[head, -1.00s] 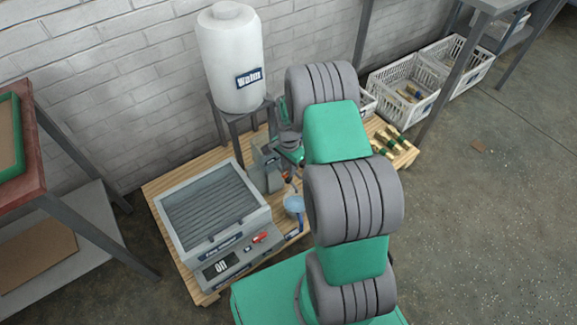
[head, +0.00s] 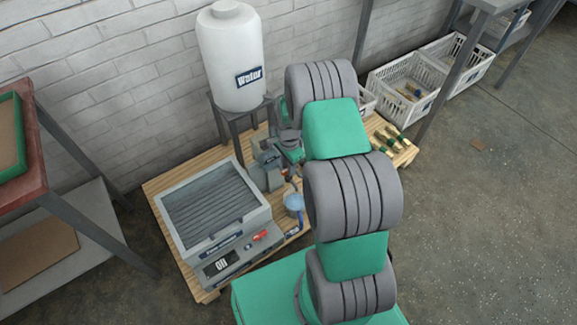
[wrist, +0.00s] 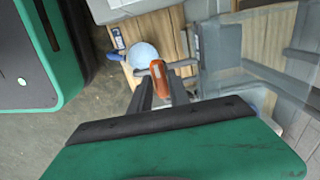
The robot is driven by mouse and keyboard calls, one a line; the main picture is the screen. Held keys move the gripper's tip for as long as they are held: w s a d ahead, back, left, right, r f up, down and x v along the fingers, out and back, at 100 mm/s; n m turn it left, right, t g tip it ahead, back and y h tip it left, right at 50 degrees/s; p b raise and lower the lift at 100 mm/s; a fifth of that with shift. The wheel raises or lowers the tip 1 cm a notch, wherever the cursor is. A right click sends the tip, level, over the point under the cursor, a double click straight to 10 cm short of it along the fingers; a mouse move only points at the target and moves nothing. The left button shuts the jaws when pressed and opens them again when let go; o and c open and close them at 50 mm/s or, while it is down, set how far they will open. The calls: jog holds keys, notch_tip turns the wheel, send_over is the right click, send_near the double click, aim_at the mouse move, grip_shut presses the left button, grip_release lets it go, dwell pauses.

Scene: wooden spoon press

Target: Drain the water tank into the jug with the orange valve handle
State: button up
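The white water tank (head: 228,55), labelled "Water", stands on a dark stand. The orange valve handle (wrist: 160,80) shows in the wrist view between the tips of my gripper (wrist: 162,88). The dark fingers lie on either side of it, close to it. Whether they press on it is not clear. The jug (head: 294,204) is light blue and stands on the pallet below the valve. In the wrist view the jug (wrist: 145,55) shows just beyond the handle, with its blue grip to the left. My arm hides part of the valve area in the head view.
A grey press (head: 214,208) with a ribbed top, a red switch and a display sits on the wooden pallet (head: 155,187), left of the jug. White crates (head: 405,98) stand at the back right. A red-topped table (head: 33,145) is at left.

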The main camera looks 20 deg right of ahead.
jog(key=o, duration=0.3)
notch_tip(320, 180, up, 8)
jog(key=p, duration=0.2)
jog(key=shift+f+p, duration=0.1)
jog(key=shift+p, duration=0.2)
